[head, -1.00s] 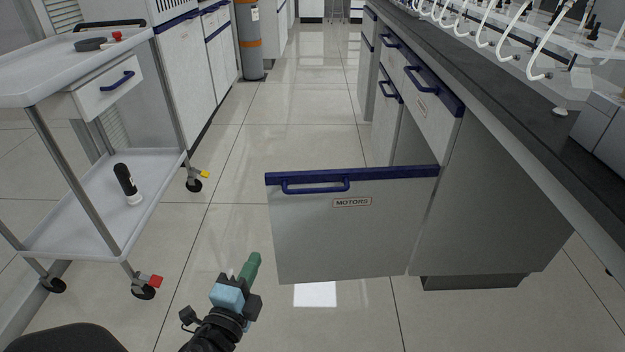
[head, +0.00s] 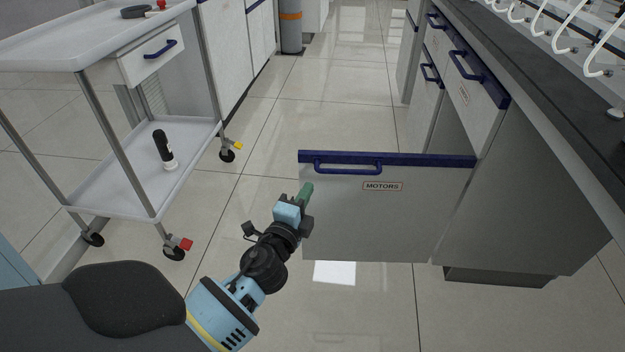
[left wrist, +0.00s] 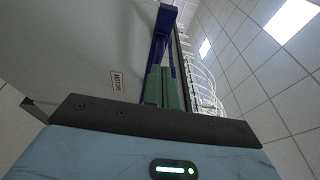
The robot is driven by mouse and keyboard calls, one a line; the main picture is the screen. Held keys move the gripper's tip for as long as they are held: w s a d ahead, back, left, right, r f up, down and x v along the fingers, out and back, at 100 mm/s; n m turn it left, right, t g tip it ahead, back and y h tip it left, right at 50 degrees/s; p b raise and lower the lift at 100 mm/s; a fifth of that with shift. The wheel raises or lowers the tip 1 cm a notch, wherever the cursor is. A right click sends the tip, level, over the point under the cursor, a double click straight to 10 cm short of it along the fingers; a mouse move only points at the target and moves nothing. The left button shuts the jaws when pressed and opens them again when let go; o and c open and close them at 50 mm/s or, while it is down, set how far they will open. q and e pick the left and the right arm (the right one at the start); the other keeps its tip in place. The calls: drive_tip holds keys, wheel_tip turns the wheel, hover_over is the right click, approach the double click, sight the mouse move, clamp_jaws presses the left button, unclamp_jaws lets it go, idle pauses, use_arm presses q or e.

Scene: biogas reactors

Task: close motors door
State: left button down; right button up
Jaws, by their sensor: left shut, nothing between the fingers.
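The motors door (head: 400,215) is a light grey panel with a blue top edge, a blue bar handle and a "MOTORS" label. It stands open, swung out from the lower cabinet under the bench. My left gripper (head: 306,190) has green fingers, shut and empty, in front of the door's left edge below the handle's left end. In the left wrist view the green fingers (left wrist: 162,88) point along the door face (left wrist: 95,45), close to the blue handle (left wrist: 160,35). I cannot tell whether they touch. My right gripper is not in view.
A white cart (head: 140,200) on wheels stands at left, with a black-and-white bottle (head: 164,150) on its lower shelf. The dark bench top (head: 560,95) runs along the right above other drawers. The tiled floor between cart and door is clear.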

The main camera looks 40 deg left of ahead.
sight(318, 172)
use_arm(q)
drive_tip(key=shift+x, duration=2.2)
